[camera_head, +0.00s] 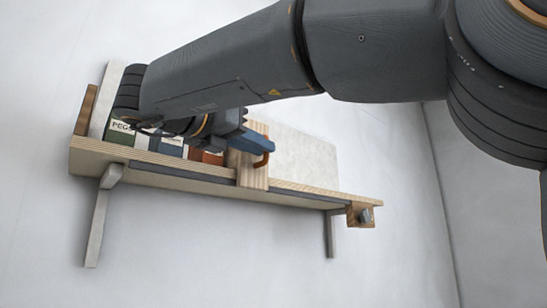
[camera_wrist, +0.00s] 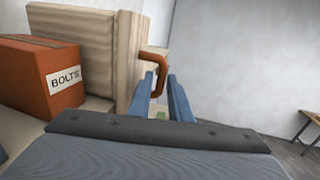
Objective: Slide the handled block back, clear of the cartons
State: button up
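The handled block (camera_head: 248,168) is pale wood and sits across the shelf's front lip, right of the row of cartons. It fills the upper left of the wrist view (camera_wrist: 127,62), with a bent copper-brown handle (camera_wrist: 154,60) on its right side. The orange BOLTS carton (camera_wrist: 38,75) stands close to the block; whether they touch I cannot tell. It also shows in the head view (camera_head: 206,157). A green PEGS carton (camera_head: 121,133) is at the left end. My gripper (camera_wrist: 161,82) has its blue fingers on either side of the handle, apparently closed on it.
The long wooden shelf (camera_head: 300,191) has free length right of the block, up to a small end bracket (camera_head: 362,214). A pale panel (camera_head: 305,155) stands behind. My arm hides part of the carton row. A small table (camera_wrist: 312,127) is far right in the wrist view.

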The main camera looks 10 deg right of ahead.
jog(key=p+x, duration=0.2)
jog(key=x, duration=0.4)
jog(key=shift+d, duration=0.2)
jog(key=shift+w, duration=0.1)
grip_shut()
